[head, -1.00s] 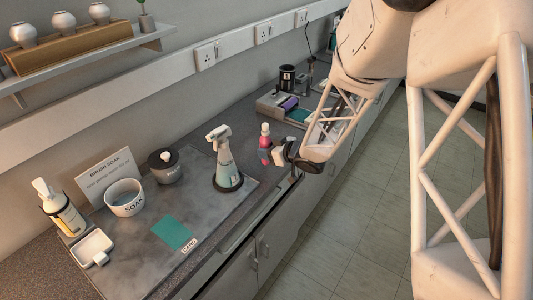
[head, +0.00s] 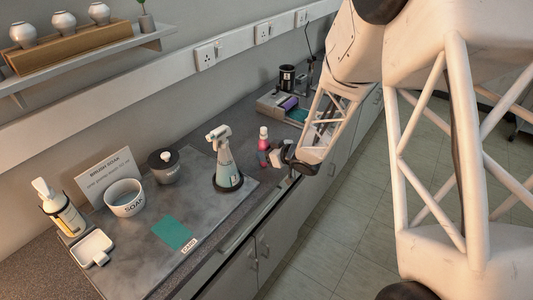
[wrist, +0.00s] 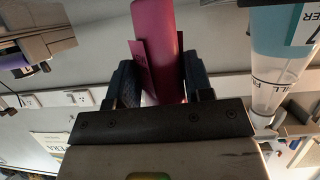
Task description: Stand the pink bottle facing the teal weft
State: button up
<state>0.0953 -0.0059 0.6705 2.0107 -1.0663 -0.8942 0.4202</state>
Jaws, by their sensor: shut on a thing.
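The pink bottle (head: 263,133) stands upright in the head view, at the counter's front edge beyond the spray bottle. My gripper (head: 264,154) is shut on it from the front right. In the wrist view the bottle (wrist: 160,35) is between the two dark fingers (wrist: 163,82), with a darker pink flap on its side. Its base is hidden, so I cannot tell whether it touches the counter. A teal square (head: 172,233) lies flat on the grey mat. Another teal patch (head: 299,115) is in the rear tray. I cannot tell which is the weft.
A spray bottle (head: 225,167) stands on the mat left of my gripper. A soak bowl (head: 125,199), a lidded pot (head: 166,167), a pump bottle (head: 61,211) and a white dish (head: 92,249) are further left.

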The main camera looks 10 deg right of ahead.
jog(key=shift+f, duration=0.25)
jog(key=shift+f, duration=0.15)
jog(key=o, duration=0.9)
jog(key=shift+c, duration=0.2)
jog(key=shift+d+r, duration=0.1)
jog(key=shift+r, duration=0.1)
jog(key=shift+s+d+r, duration=0.3)
jog(key=shift+s+d, duration=0.1)
jog(key=shift+s, duration=0.1)
jog(key=v, duration=1)
jog(key=shift+s+d, duration=0.15)
